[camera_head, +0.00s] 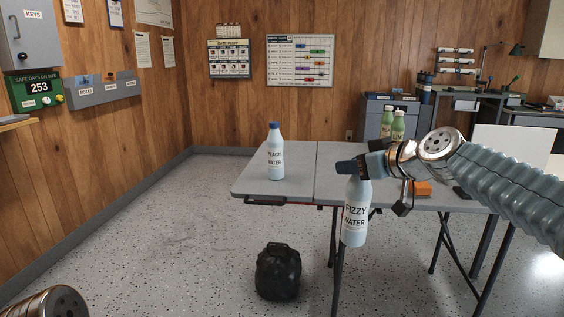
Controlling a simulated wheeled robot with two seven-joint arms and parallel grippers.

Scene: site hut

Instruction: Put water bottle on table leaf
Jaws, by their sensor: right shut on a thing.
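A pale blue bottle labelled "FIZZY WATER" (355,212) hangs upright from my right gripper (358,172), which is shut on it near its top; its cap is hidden. The bottle is in front of the table's near edge, and its base is below the level of the top. The left section of the grey table, the table leaf (290,191), is set off by a seam. A "PEACH WATER" bottle (275,158) with a blue cap stands upright on this leaf. My left gripper is out of view; only part of my left arm shows at bottom left.
Two green bottles (398,126) stand on the table's back right. An orange block (423,188) and a dark flat object (461,193) lie at the right. A black bag (278,272) sits on the floor before the table. The leaf's front is clear.

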